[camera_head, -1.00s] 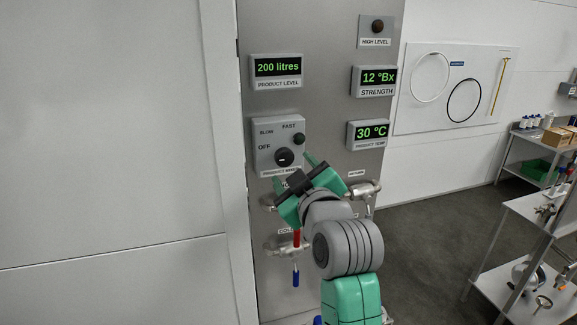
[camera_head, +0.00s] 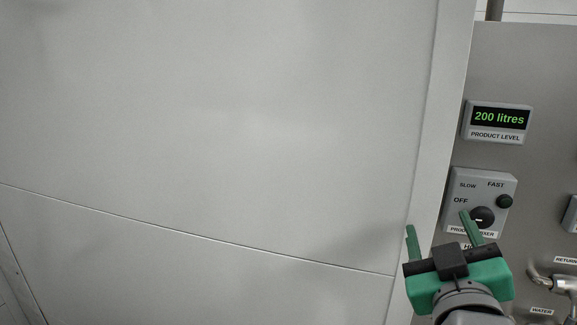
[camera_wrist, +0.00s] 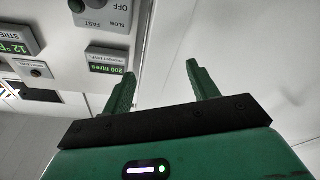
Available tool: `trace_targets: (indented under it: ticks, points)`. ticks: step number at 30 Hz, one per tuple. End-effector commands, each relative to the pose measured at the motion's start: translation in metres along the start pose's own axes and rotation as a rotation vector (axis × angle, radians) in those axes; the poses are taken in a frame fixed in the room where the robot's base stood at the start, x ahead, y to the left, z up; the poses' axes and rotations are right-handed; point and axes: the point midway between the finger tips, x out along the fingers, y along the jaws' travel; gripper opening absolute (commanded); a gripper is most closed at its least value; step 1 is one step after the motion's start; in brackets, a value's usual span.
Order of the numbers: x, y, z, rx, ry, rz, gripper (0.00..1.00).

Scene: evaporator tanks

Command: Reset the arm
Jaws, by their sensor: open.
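My gripper (camera_head: 439,228) is at the lower right of the head view, in front of the grey control panel's left edge. Its two green fingers are spread apart with nothing between them. In the wrist view my gripper (camera_wrist: 158,82) is also open and empty, with a white wall behind the fingers. The mixer switch box (camera_head: 478,190) is just behind and above the right finger, its knob partly close to the fingertip. I cannot tell from this view whether they touch.
The product level display (camera_head: 499,122) reads 200 litres; it also shows in the wrist view (camera_wrist: 106,68). Pipework with a valve (camera_head: 548,284) is at the right edge. A broad, bare white wall (camera_head: 210,140) fills the left and centre.

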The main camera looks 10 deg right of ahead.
Motion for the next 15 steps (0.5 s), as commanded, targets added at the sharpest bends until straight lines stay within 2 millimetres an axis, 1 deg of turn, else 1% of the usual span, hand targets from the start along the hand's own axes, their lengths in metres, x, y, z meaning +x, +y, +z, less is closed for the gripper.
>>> trace_targets:
  ticks: [1, 2, 3, 5, 6, 8, 9, 11, 12, 13, 15]
  points:
    - [-0.02, -0.031, -0.035, 0.06, 0.077, -0.021, 0.59]
    - [-0.033, -0.045, -0.054, 0.103, 0.121, -0.031, 0.59]
    - [-0.052, -0.062, -0.078, 0.159, 0.178, -0.045, 0.59]
    - [-0.083, -0.085, -0.112, 0.247, 0.26, -0.072, 0.59]
    - [-0.105, -0.097, -0.132, 0.307, 0.314, -0.093, 0.59]
    - [-0.14, -0.111, -0.16, 0.4, 0.389, -0.127, 0.59]
    - [-0.165, -0.118, -0.178, 0.464, 0.44, -0.152, 0.59]
    - [-0.204, -0.126, -0.201, 0.562, 0.512, -0.195, 0.59]
    - [-0.203, -0.109, -0.233, 0.582, 0.521, -0.196, 0.59]
    - [-0.197, -0.099, -0.251, 0.579, 0.515, -0.193, 0.59]
    - [-0.191, -0.085, -0.277, 0.582, 0.513, -0.195, 0.59]
